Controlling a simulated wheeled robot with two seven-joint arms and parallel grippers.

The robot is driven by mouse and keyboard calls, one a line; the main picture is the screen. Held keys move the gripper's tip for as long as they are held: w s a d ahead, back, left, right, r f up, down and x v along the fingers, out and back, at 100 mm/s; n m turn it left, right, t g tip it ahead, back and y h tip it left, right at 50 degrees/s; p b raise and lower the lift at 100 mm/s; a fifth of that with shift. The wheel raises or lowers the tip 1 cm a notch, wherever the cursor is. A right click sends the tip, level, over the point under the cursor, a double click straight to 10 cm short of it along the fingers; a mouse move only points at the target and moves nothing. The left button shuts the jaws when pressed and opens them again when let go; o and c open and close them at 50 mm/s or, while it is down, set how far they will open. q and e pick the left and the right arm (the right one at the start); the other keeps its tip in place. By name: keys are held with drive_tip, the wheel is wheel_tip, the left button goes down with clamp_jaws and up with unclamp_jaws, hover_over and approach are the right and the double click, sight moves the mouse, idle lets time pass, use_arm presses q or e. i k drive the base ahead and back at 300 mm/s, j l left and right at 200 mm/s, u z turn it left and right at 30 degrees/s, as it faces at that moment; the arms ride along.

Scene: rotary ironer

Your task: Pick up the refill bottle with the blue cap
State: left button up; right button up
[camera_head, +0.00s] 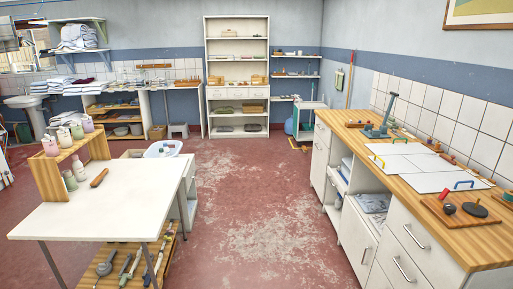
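Several small bottles stand on the wooden rack at the left, on the white table (128,205). Pale pink bottles (50,148) and pale white or green ones line its top. A green bottle (70,181) and a pinkish bottle (79,170) stand below, at the front of the rack. They are too small for me to make out a blue cap on any of them. Neither of my grippers is in view.
A brown wooden piece (99,178) lies on the white table, and a white basin (163,149) is behind it. A wooden counter (470,240) with white panels runs along the right. The red floor (255,205) between them is clear.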

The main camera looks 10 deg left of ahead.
sight(166, 150)
drive_tip(key=i+u, duration=0.35)
drive_tip(key=i, duration=2.95)
drive_tip(key=i+l+u, duration=0.15)
drive_tip(key=i, duration=1.55)
